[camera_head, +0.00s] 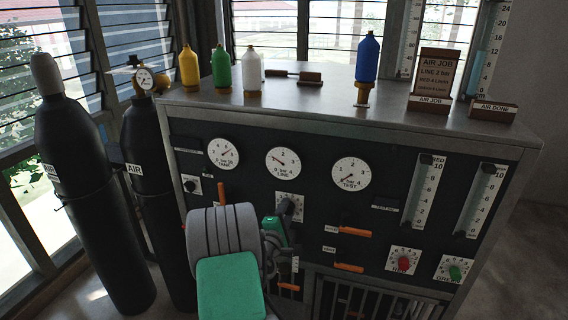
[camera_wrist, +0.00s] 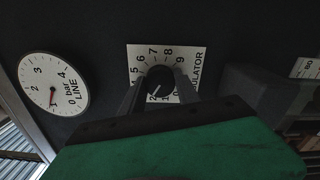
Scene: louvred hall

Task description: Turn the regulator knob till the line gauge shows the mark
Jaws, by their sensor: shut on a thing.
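The regulator knob (camera_wrist: 160,80) is black on a white numbered plate (camera_wrist: 166,58). Its white pointer line slants down-left toward the low numbers near 2. My gripper (camera_wrist: 160,90) is shut on the knob, one finger on each side. In the head view my gripper (camera_head: 285,211) covers most of the knob, and part of its plate (camera_head: 291,200) shows. The line gauge (camera_head: 283,163) is a round white dial above it, marked 0 to 4 bar. It also shows in the wrist view (camera_wrist: 48,82), its needle in the lower part of the scale.
A card (camera_head: 436,75) on the bench top reads AIR JOB, LINE 2 bar. A test gauge (camera_head: 351,173) and a tank gauge (camera_head: 222,153) flank the line gauge. Orange levers (camera_head: 354,232), red (camera_head: 404,264) and green (camera_head: 455,272) knobs lie right. Black cylinders (camera_head: 95,190) stand left.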

